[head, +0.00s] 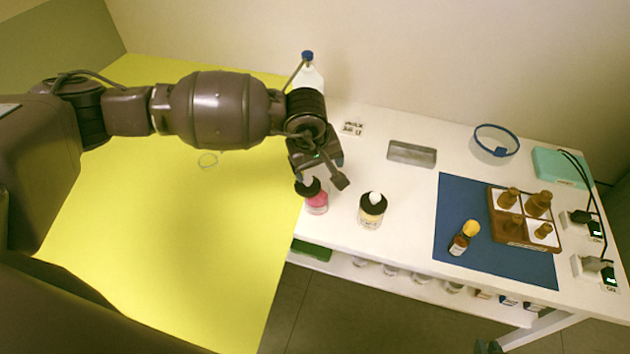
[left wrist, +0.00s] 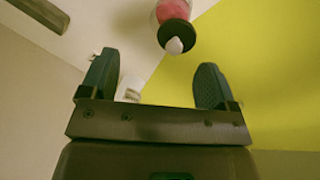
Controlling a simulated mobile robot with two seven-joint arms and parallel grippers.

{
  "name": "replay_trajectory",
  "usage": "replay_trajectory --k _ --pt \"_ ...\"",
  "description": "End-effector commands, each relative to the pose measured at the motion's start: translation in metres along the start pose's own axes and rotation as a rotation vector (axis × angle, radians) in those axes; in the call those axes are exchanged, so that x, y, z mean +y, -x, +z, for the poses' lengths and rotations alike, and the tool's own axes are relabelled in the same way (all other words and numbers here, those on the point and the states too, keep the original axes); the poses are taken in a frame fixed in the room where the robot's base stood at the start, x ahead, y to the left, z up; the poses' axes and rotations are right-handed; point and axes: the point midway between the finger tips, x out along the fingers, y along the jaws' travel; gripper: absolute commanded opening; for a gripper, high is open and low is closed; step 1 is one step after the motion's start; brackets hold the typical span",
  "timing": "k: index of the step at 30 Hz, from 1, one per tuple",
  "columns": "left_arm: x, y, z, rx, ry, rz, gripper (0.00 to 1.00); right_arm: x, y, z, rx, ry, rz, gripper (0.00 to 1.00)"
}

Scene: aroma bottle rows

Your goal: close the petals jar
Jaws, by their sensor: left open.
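A jar with pinkish-red contents (head: 317,204) and a dark lid with a pale knob stands on the white table near the yellow surface's edge. Its label is not readable. The lid is over the jar's top, but I cannot tell whether it is fully seated. The same jar shows at the top of the left wrist view (left wrist: 173,12), with its dark lid (left wrist: 174,35) facing the camera. My left gripper (head: 322,176) is above and just behind this jar, open and empty. Its two spread fingers also show in the left wrist view (left wrist: 158,76). My right gripper is not in view.
A cream jar with a dark lid (head: 371,214) stands to the right. Further right are a blue mat (head: 450,205), a small brown bottle (head: 459,244), a wooden tray (head: 526,243) and a blue-rimmed bowl (head: 496,142). A blue-capped bottle (head: 312,77) stands behind my arm.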

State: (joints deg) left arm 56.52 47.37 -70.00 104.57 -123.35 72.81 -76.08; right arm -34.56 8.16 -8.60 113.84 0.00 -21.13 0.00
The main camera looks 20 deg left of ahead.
Motion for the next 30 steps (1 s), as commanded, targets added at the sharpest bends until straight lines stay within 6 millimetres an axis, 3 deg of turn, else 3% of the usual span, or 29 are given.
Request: replay_trajectory --k 3,9,21,30 --pt "-0.013 0.002 -0.016 0.089 -0.133 -0.088 0.82 0.0 -0.002 -0.001 0.002 0.001 -0.001 0.17" --pt "-0.021 0.003 -0.019 0.099 -0.242 -0.147 0.82 -0.001 -0.003 -0.005 0.011 0.002 -0.002 0.17" --pt "-0.021 0.002 -0.018 0.095 -0.256 -0.145 0.82 0.0 0.0 -0.006 0.012 0.001 -0.001 0.17" --pt "-0.025 -0.035 -0.022 0.092 -0.253 -0.144 0.82 0.0 0.002 0.003 -0.004 -0.001 0.001 0.17"
